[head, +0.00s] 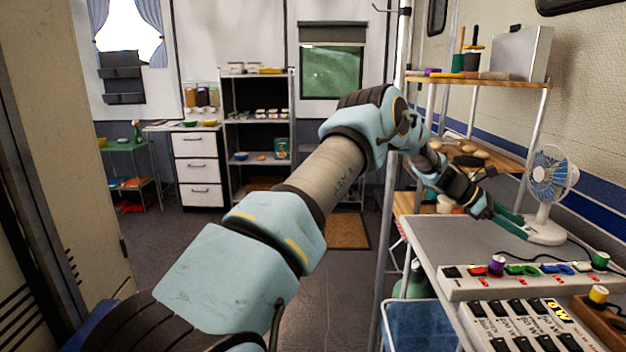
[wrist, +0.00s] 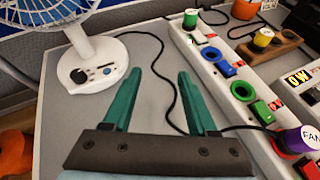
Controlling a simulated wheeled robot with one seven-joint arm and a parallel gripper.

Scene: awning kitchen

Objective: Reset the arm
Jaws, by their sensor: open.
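My gripper (head: 511,222) is at the end of my outstretched arm, over the grey counter (head: 440,237) at the right in the head view. In the wrist view my gripper (wrist: 158,95) shows two green fingers spread apart, with only bare counter and a black cable between them. It is open and empty. The white fan (head: 545,228) stands just beyond the fingers, and its base (wrist: 90,75) is left of the left finger in the wrist view. I cannot tell the exact height of the fingers above the counter.
A white power strip (head: 460,285) with coloured plugs lies right of the fingers in the wrist view (wrist: 215,80). A labelled switch panel (head: 490,318) is at the counter's front. A wooden shelf (head: 480,155) and a metal pole (head: 388,200) stand close to my arm. The floor (head: 300,310) is open.

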